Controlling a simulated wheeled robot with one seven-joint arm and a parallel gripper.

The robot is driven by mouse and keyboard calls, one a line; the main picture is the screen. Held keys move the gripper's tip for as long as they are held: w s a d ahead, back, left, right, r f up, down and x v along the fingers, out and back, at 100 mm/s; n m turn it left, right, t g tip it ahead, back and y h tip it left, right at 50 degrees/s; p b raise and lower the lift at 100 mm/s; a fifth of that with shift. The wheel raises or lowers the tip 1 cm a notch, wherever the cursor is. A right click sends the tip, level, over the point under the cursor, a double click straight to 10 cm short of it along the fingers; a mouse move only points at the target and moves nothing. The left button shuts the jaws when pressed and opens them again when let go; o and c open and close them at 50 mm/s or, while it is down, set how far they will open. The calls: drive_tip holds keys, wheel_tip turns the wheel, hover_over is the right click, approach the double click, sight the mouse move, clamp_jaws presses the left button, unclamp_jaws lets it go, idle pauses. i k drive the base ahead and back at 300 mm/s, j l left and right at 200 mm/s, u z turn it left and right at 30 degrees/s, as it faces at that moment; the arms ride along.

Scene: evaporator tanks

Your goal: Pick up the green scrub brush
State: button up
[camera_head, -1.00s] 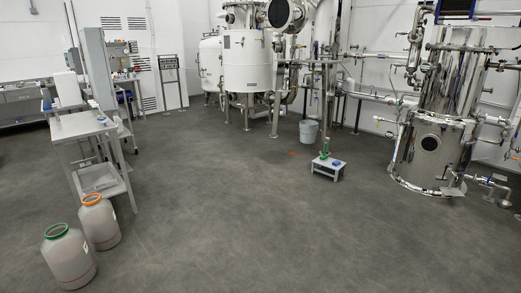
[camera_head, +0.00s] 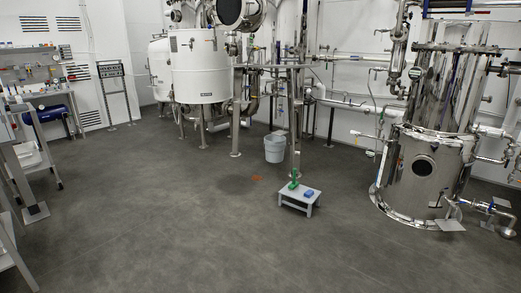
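A small green object (camera_head: 293,180), which looks like the scrub brush, stands on a low grey step stool (camera_head: 300,198) on the floor, right of the middle of the head view. It is too small to make out its bristles or handle. A small blue item (camera_head: 309,193) lies beside it on the stool's top, to the right. My gripper is not in view.
A light grey bucket (camera_head: 274,149) stands behind the stool. A steel tank (camera_head: 425,170) with pipes is at right, a white tank (camera_head: 198,65) at the back. A grey rack (camera_head: 30,165) borders the left.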

sight(295, 185)
drive_tip(key=i, duration=2.1)
drive_tip(key=i+l, duration=0.1)
drive_tip(key=i, duration=0.95)
drive_tip(key=i+u, duration=0.1)
drive_tip(key=i, duration=0.95)
drive_tip(key=i+l, duration=0.1)
drive_tip(key=i, duration=0.95)
drive_tip(key=i+l, duration=0.1)
drive_tip(key=i, duration=0.9)
